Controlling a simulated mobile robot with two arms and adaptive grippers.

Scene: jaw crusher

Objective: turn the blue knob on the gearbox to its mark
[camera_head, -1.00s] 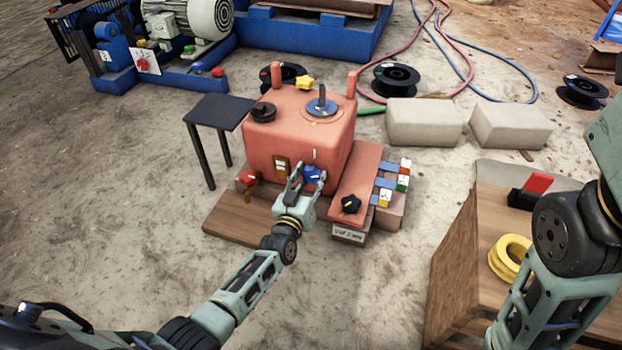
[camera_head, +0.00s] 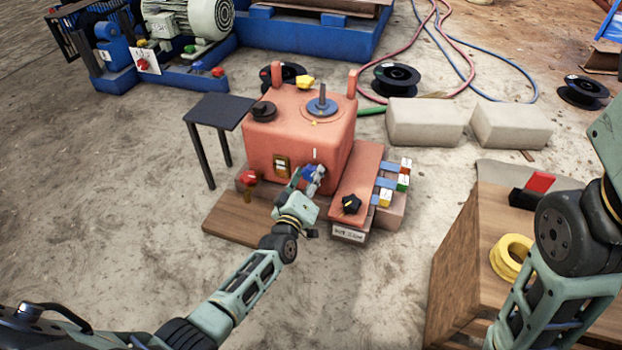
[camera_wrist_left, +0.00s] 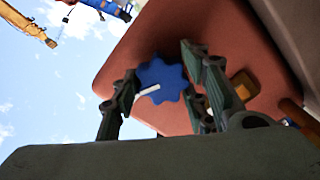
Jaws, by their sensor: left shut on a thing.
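The salmon-red gearbox (camera_head: 300,135) stands on a wooden board. Its blue knob (camera_head: 309,172) is on the front face, largely hidden by my left gripper (camera_head: 306,178). A short white mark (camera_head: 314,154) shows on the face just above the knob. In the left wrist view the lobed blue knob (camera_wrist_left: 162,80) has a white pointer line directed left and slightly down. The left gripper's fingers (camera_wrist_left: 160,88) are on either side of the knob, shut on it. My right arm shows at the right edge, but its gripper is out of view.
A red knob (camera_head: 248,177) is left of the blue one, and a black star knob (camera_head: 351,204) is to the right. A small dark table (camera_head: 218,111) stands left of the gearbox. A wooden crate with a yellow ring (camera_head: 511,257) is at right. Concrete floor in front is clear.

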